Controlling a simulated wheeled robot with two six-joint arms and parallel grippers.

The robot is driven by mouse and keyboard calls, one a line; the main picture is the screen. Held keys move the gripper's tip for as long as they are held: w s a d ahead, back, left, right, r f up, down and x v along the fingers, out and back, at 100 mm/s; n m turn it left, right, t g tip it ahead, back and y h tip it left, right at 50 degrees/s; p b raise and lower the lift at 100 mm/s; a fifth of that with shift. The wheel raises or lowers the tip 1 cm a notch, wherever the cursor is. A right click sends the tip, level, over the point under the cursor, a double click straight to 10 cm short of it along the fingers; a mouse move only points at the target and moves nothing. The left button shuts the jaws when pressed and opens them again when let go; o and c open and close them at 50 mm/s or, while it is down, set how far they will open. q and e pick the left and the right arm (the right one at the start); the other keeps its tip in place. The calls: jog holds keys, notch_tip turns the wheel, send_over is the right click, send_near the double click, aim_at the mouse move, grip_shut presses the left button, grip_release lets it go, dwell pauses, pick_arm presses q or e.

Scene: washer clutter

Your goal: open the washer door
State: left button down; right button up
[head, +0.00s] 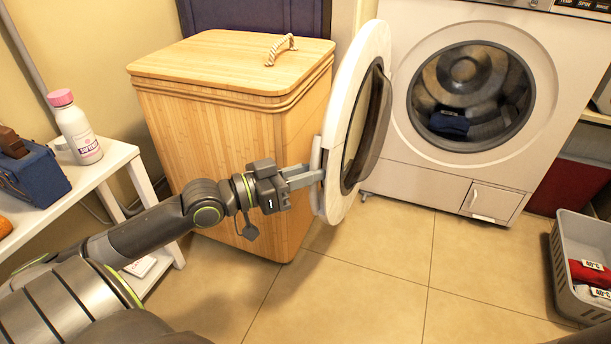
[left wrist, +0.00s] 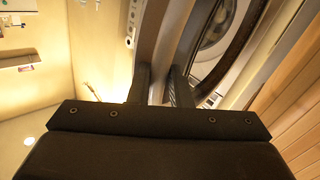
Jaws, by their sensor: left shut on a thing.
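The white washer (head: 420,165) stands at the back right, with its round drum opening uncovered and a dark blue cloth (head: 449,122) inside. Its round door (head: 341,95), white-rimmed with dark glass, is swung wide out to the left, beside the wooden hamper. My left gripper (head: 316,175) is shut on the door handle (head: 315,160) at the door's outer left edge. In the left wrist view, the two fingers (left wrist: 160,88) reach to the door's edge, and the door (left wrist: 215,45) shows behind them. My right gripper is in neither view.
A bamboo hamper (head: 215,130) with a rope handle stands close behind my left gripper and the door. A grey basket (head: 566,262) with clothes is at right. The middle floor is clear.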

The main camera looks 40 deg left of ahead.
pick_arm(q)
jog(key=shift+w+a+f, duration=0.25)
jog(key=shift+a+f, duration=0.05)
jog(key=shift+a, duration=0.25)
jog(key=c, duration=1.8)
grip_release()
jog(key=o, duration=0.5)
jog(key=shift+w+d+f, duration=0.1)
jog(key=shift+w+f, duration=0.05)
jog(key=shift+c, duration=0.2)
